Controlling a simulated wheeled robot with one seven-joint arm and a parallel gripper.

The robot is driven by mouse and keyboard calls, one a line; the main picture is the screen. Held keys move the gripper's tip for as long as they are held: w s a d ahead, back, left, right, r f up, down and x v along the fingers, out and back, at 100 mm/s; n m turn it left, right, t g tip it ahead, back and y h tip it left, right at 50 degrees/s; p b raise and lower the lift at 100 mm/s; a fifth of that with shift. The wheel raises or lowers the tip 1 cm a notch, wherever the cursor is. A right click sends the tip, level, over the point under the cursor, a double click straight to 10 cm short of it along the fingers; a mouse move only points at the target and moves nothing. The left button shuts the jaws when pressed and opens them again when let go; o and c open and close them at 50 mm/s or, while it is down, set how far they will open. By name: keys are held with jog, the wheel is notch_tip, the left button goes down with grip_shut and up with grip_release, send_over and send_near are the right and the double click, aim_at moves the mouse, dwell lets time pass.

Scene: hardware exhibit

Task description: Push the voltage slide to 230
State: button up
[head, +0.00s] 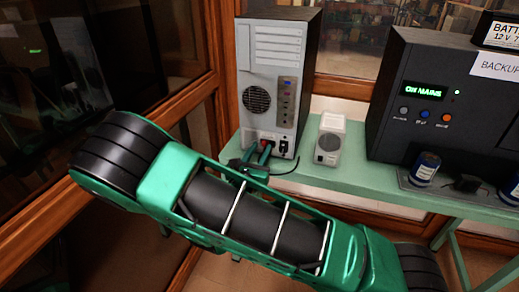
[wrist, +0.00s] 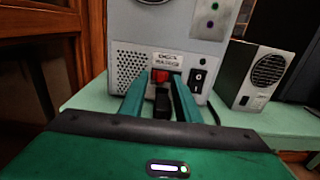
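A grey computer tower (head: 272,95) stands on a green shelf with its back panel facing me. The red voltage slide (wrist: 160,77) sits low on that panel, under a small white label, and partly shows between my fingers in the wrist view. The number on the slide is too small to read. My gripper (wrist: 160,84) has its two green fingers apart, one on each side of the red slide and the black socket below it. I cannot tell whether a finger touches the slide. In the head view my gripper (head: 257,158) is at the tower's lower panel.
A black rocker switch (wrist: 198,76) is just right of the fingers. A small white speaker box (head: 329,140) stands right of the tower. A large black backup unit (head: 440,100) is farther right on the green shelf (head: 350,178). Wood-framed glass closes in the left side.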

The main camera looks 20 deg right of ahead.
jog(key=shift+x, duration=0.85)
grip_shut()
jog(key=shift+s+d, duration=0.5)
jog(key=shift+d, duration=0.1)
jog(key=shift+s+d, duration=0.25)
jog(key=shift+d, duration=0.3)
grip_release()
jog(key=shift+a, duration=0.1)
